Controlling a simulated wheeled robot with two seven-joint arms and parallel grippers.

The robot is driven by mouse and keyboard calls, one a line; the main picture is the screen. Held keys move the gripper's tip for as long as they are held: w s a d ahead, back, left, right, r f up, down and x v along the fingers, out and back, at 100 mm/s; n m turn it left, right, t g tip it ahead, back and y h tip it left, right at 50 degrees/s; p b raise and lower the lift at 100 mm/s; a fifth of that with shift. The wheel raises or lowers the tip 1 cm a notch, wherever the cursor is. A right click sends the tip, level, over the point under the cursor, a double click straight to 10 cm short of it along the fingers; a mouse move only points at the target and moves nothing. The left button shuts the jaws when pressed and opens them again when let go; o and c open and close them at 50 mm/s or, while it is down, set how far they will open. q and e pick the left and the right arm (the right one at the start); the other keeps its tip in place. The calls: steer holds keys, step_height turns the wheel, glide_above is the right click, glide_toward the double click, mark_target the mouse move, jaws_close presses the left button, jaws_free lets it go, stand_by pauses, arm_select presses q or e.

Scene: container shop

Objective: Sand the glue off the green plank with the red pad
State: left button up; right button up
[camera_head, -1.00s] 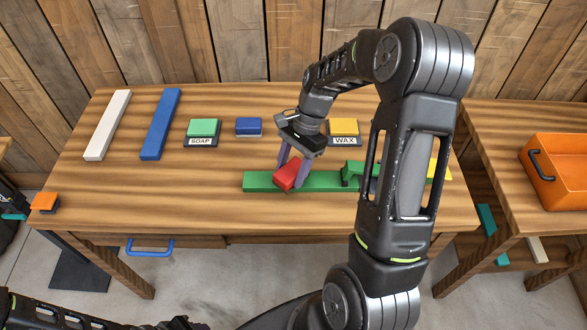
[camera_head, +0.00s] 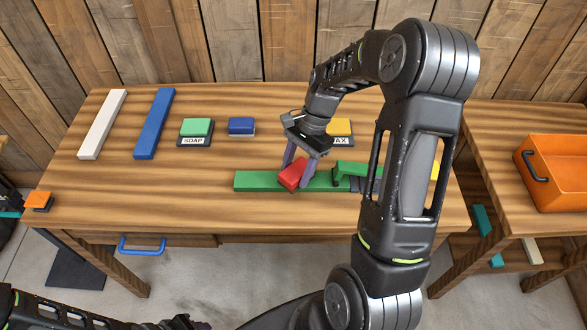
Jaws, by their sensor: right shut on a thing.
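The green plank (camera_head: 250,181) lies flat across the front middle of the table. The red pad (camera_head: 292,174) is on the plank, left of its middle, tilted in the picture. My right gripper (camera_head: 299,172) is shut on the red pad, fingers pointing down on either side of it. A green clamp-like piece (camera_head: 355,168) stands over the plank to the right of the pad. My right arm hides the plank's right part. I can make out no glue on the visible plank. My left arm's end (camera_head: 183,323) shows only partly at the bottom edge.
A white plank (camera_head: 102,124) and a blue plank (camera_head: 154,123) lie at the left. Behind the green plank are a green block marked SOAP (camera_head: 196,127), a blue block (camera_head: 241,125) and a yellow block (camera_head: 341,126). An orange crate (camera_head: 560,185) stands on the right table.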

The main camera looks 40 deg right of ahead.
steer(key=shift+s+d, duration=0.2)
steer(key=shift+d, duration=0.1)
steer(key=r+p, duration=0.1)
steer(key=r, duration=0.1)
steer(key=shift+d+r+p, duration=0.2)
steer(key=shift+r+p, duration=0.15)
steer(key=shift+p, duration=0.05)
steer(key=shift+a+r+p, duration=0.25)
steer(key=shift+r+p, duration=0.35)
steer(key=shift+r, duration=0.15)
steer(key=shift+d+r+p, duration=0.15)
steer(key=shift+r+p, duration=0.5)
steer(key=shift+r, duration=0.05)
steer(key=shift+r+p, duration=1)
steer(key=shift+r, duration=0.3)
steer(key=shift+f, duration=0.15)
